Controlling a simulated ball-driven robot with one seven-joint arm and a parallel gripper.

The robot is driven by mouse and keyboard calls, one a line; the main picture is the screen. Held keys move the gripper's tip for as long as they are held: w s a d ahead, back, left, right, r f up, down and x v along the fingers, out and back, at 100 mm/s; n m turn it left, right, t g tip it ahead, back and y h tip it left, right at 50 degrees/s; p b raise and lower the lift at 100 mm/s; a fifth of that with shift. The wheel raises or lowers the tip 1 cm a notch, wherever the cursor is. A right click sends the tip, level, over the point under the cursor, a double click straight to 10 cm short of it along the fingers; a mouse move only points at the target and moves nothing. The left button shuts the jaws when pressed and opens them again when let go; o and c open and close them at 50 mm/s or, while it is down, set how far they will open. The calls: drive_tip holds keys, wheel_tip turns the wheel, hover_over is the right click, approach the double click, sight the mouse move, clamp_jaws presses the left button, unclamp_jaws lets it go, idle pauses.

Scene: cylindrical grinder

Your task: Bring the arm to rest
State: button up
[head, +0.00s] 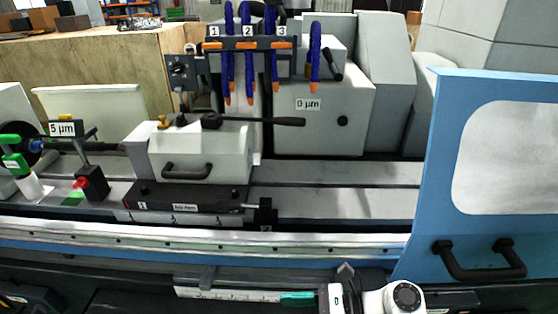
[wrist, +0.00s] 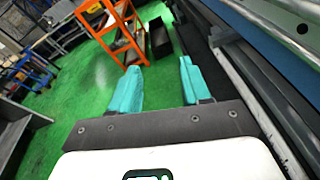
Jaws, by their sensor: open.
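My gripper (wrist: 160,68) shows in the wrist view with its two teal fingers spread apart and nothing between them. The green floor shows through the gap. In the head view my gripper (head: 297,298) is low at the bottom edge, in front of the grinder, with teal finger pads pointing left. My white arm is partly visible to its right. The rest of the arm is outside the picture.
The grinder's front rail (head: 200,238) runs just behind my gripper. A blue door (head: 436,190) with a black handle (head: 480,262) stands at the right. The wrist view shows an orange rack (wrist: 117,35), a dark bin (wrist: 160,40) and open green floor (wrist: 85,85).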

drive_tip(key=s+d+f+n+h+b, duration=0.3)
drive_tip(key=s+d+f+n+h, duration=0.65)
drive_tip(key=f, duration=0.45)
drive_tip(key=s+d+n+h+b, duration=0.1)
drive_tip(key=s+d+n+h, duration=0.5)
drive_tip(key=s+d+n, duration=0.5)
drive_tip(key=s+d, duration=0.4)
drive_tip(key=shift+r+b, duration=0.15)
drive_tip(key=shift+b, duration=0.2)
drive_tip(key=shift+w+h, duration=0.1)
drive_tip(key=shift+h, duration=0.15)
drive_tip(key=shift+c, duration=0.5)
idle(0.9)
